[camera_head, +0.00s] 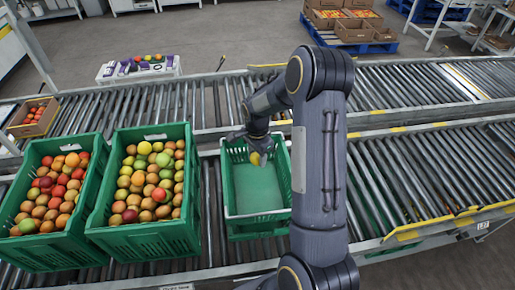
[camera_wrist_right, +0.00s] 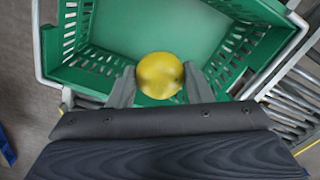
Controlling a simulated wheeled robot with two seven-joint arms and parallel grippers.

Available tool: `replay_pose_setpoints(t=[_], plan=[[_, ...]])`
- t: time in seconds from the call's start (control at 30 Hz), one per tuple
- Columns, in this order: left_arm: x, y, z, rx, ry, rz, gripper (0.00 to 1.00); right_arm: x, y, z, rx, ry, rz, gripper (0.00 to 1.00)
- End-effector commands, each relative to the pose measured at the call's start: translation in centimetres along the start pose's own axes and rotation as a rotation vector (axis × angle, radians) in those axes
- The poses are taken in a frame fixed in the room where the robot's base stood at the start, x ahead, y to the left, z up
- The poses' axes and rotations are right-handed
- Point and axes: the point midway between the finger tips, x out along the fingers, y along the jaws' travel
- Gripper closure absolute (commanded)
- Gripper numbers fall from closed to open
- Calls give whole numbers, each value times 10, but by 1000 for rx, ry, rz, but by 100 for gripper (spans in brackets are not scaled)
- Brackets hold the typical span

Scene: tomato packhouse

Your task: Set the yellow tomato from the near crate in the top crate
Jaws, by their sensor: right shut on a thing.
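My right gripper (camera_head: 253,152) is shut on the yellow tomato (camera_head: 256,160), over the far part of an empty green crate (camera_head: 256,192). In the right wrist view the round yellow tomato (camera_wrist_right: 160,75) sits between the two grey fingers of the right gripper (camera_wrist_right: 158,84), with the bare crate floor (camera_wrist_right: 150,28) behind it. How high the tomato is above that floor is hard to tell. Two full green crates stand to the left: a middle one (camera_head: 150,236) and a left one (camera_head: 50,250). My left gripper is not in view.
The crates stand on a roller conveyor (camera_head: 385,190), whose right part is clear. A second conveyor (camera_head: 400,90) runs behind it, with a small brown box of tomatoes (camera_head: 33,130) at its left. A white tray (camera_head: 140,78) stands beyond. My right arm covers part of the crate's right side.

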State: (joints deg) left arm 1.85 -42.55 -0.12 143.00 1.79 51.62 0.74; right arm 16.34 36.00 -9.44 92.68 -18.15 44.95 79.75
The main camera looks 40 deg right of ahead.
Motion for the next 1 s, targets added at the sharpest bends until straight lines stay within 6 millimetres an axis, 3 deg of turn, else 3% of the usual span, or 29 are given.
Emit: replay_pose_setpoints(t=[0.37,1.0], plan=[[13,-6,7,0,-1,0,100,27,1,-2,18,0,1,65],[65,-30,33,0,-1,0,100,105,0,-2,14,1,0,65]])
